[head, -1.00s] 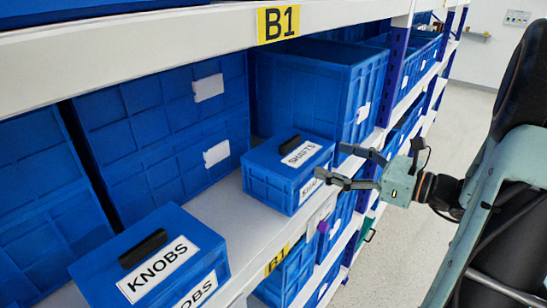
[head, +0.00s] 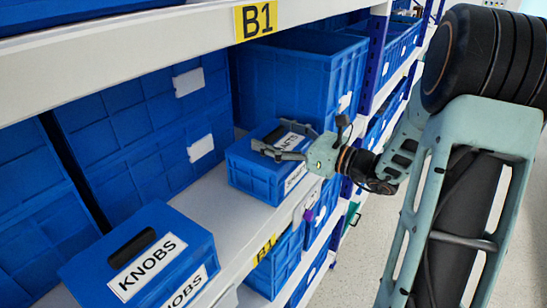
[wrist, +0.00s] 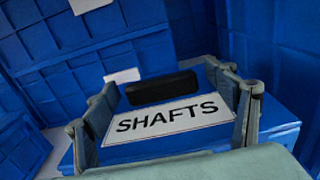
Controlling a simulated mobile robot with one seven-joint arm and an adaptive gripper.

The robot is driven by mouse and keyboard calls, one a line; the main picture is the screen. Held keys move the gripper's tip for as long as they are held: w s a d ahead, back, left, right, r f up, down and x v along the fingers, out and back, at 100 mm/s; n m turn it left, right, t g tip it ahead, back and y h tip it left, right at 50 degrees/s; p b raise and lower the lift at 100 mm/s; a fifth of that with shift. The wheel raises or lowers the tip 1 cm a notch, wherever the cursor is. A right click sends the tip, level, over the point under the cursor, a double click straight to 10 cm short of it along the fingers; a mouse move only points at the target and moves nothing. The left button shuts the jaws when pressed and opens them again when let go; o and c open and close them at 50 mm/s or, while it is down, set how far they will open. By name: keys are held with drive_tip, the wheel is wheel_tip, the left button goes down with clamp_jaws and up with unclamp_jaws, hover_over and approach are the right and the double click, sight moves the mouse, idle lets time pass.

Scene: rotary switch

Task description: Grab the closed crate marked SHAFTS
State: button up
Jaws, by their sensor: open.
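The closed blue crate marked SHAFTS (head: 262,181) sits on the shelf, with a white label on its lid and another on its front. My gripper (head: 279,143) is open over the crate's lid, its fingers spread above the label. In the wrist view the SHAFTS label (wrist: 172,118) lies between the two fingers of my gripper (wrist: 172,88). The black handle (wrist: 162,88) on the lid shows just beyond the label, near the fingertips. In the head view my gripper partly hides the lid and its label.
A closed blue crate marked KNOBS (head: 110,285) stands on the same shelf (head: 222,221) at the front left. Large blue bins (head: 295,88) stand behind the SHAFTS crate. The upper shelf beam with the B1 sign (head: 255,19) runs overhead.

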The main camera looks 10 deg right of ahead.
drive_tip(key=shift+c, duration=0.3)
drive_tip(key=c, duration=2)
drive_tip(key=shift+w+r, duration=0.1)
clamp_jaws()
